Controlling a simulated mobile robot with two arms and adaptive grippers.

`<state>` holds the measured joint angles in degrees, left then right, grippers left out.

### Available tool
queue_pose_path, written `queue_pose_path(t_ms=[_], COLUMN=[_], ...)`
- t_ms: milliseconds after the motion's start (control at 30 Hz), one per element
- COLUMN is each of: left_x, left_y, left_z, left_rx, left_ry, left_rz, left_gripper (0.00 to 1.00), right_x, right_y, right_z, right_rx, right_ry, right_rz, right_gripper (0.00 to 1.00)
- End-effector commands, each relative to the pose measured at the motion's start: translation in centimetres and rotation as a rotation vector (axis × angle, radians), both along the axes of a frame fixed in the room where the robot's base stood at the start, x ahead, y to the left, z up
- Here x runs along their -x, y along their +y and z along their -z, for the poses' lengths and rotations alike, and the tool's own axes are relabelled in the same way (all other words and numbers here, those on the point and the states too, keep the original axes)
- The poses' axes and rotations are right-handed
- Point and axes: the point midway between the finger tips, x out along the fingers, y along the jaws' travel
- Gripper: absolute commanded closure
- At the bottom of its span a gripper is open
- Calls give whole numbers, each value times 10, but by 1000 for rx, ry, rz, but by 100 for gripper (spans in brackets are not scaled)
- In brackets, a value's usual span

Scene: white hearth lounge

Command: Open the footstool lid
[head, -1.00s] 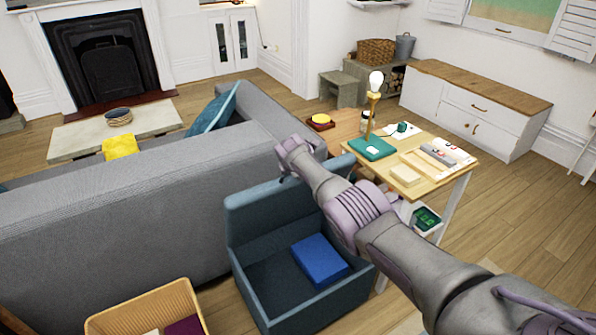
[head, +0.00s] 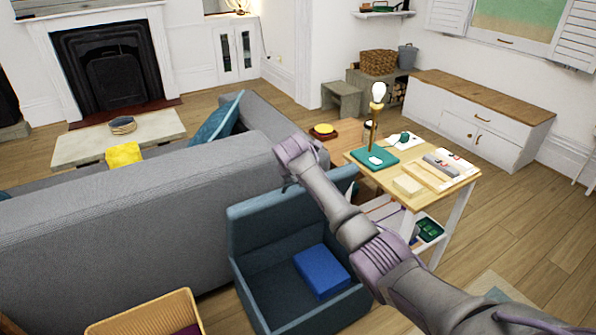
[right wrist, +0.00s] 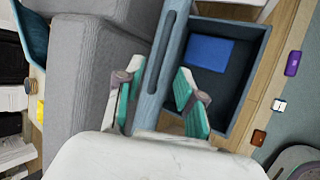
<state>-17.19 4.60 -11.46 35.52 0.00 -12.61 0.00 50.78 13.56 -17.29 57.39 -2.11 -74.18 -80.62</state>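The footstool (head: 352,303) is a blue-grey upholstered box behind the grey sofa. Its lid (head: 285,218) stands raised, roughly upright, on the sofa side, and the inside is exposed. A bright blue block (head: 321,271) lies inside on the bottom. My right gripper (head: 287,184) is at the lid's top edge. In the right wrist view its teal-padded fingers (right wrist: 158,104) are apart, one on each side of the lid (right wrist: 152,78), with a gap at the right finger. The lid's edge has a dark slot. My left gripper is out of view.
The grey sofa (head: 110,220) stands close on the lid's side. A wooden side table (head: 440,200) with a lamp (head: 375,125) and other items is to the right. A tan basket (head: 150,315) is at the bottom left. Wooden floor (head: 520,225) is open at right.

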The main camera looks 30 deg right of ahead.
Motion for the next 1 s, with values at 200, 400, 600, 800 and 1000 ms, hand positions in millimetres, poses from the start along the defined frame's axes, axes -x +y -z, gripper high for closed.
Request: queue_pose_path(t_ms=[200, 400, 600, 800, 1000], left_x=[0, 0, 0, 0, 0], left_y=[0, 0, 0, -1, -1], left_z=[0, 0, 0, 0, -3], left_rx=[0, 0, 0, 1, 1], left_ry=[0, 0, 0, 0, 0], left_rz=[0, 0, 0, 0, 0], left_gripper=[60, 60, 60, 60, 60], right_x=[16, 22, 22, 22, 28], right_y=[10, 14, 15, 15, 17], right_z=[-25, -33, -33, -33, -3], right_rx=[0, -1, -1, 0, -32], right_ry=[-3, 0, 0, -1, 10], right_rz=[-1, -1, -1, 0, 24], right_gripper=[62, 62, 62, 62, 62])
